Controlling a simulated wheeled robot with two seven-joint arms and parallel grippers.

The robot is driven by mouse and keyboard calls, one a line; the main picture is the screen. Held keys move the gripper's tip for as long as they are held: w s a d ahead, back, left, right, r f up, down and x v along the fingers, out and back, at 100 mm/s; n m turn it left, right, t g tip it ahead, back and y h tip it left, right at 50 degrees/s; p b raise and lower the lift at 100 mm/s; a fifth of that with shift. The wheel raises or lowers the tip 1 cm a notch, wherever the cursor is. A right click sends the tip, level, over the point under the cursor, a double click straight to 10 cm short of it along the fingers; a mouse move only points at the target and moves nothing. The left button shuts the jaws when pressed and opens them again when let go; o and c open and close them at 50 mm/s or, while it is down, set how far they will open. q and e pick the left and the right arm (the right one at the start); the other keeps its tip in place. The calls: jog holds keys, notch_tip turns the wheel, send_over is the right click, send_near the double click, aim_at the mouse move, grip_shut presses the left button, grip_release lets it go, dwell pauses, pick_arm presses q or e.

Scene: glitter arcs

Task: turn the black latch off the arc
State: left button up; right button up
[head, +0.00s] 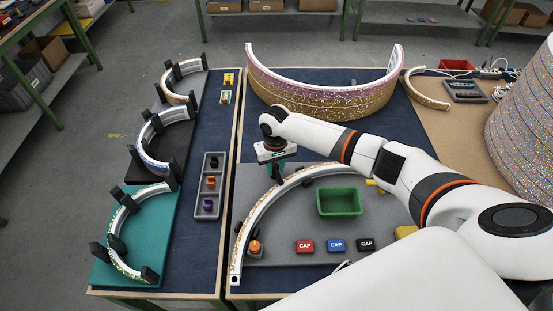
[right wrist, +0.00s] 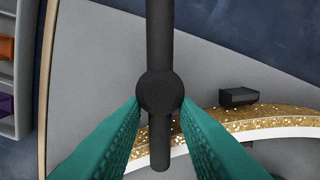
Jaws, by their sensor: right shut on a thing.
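The black latch (right wrist: 159,35) is a dark bar with a round hub. In the right wrist view it runs up and down the picture, and its lower end lies across the gold-glitter arc (right wrist: 215,123) with the white edge. The teal fingers of my right gripper (right wrist: 160,105) are shut on the hub, one on each side. In the head view my right gripper (head: 275,170) is over the upper left part of the arc (head: 249,222) on the grey board (head: 290,228); the arm and gripper partly hide the latch there. My left gripper is not in view.
A black block (right wrist: 238,96) sits beside the arc. On the board are a green bin (head: 340,202), an orange knob (head: 254,246) and red, blue and black CAP blocks (head: 305,246). A grey tray (head: 208,208) and clamped arcs stand left; a large glitter arc (head: 320,100) stands behind.

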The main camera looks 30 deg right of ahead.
jog(key=m+p, duration=0.1)
jog(key=m, duration=0.1)
jog(key=m+p, duration=0.1)
jog(key=p, duration=0.1)
jog(key=m+p, duration=0.2)
jog(key=shift+w+a+r+m, duration=0.1)
jog(key=shift+a+r+m, duration=0.2)
jog(key=shift+a, duration=0.1)
jog(key=shift+w+a+f+m+p, duration=0.1)
jog(key=shift+w+f+m+p, duration=0.05)
jog(key=shift+m+p, duration=0.8)
jog(key=shift+w+m+p, duration=0.15)
jog(key=shift+m+p, duration=0.2)
jog(key=shift+m, duration=0.8)
jog(key=o, duration=0.7)
jog(key=shift+f, duration=0.1)
jog(key=shift+o, duration=0.2)
notch_tip(320, 180, up, 12)
jog(key=b, duration=0.1)
